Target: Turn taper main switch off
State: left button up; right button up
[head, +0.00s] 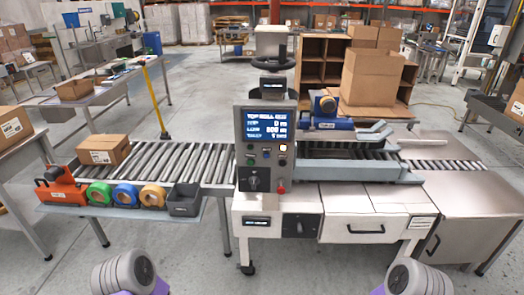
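The taper (322,178) stands right of centre, with a grey control panel (239,150) on its front. The panel's screen (268,124) is lit blue with white text. Below the screen are small buttons, a black rotary knob (254,179) at lower left and a red button (281,187) at lower right. A second black rotary switch (300,226) is on the white cabinet front below. I cannot tell which of the two is the main switch, and their positions are too small to read. Neither gripper shows; only parts of my arms are at the bottom edge.
A roller conveyor (207,163) runs left from the taper, bearing a carton (104,149). An orange tape dispenser (61,187), coloured tape rolls (125,194) and a dark bin (185,200) line its front. Floor before the taper is clear.

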aim_at(254, 180)
jog(key=u, duration=0.7)
jog(key=i, duration=0.7)
jog(key=u, duration=0.35)
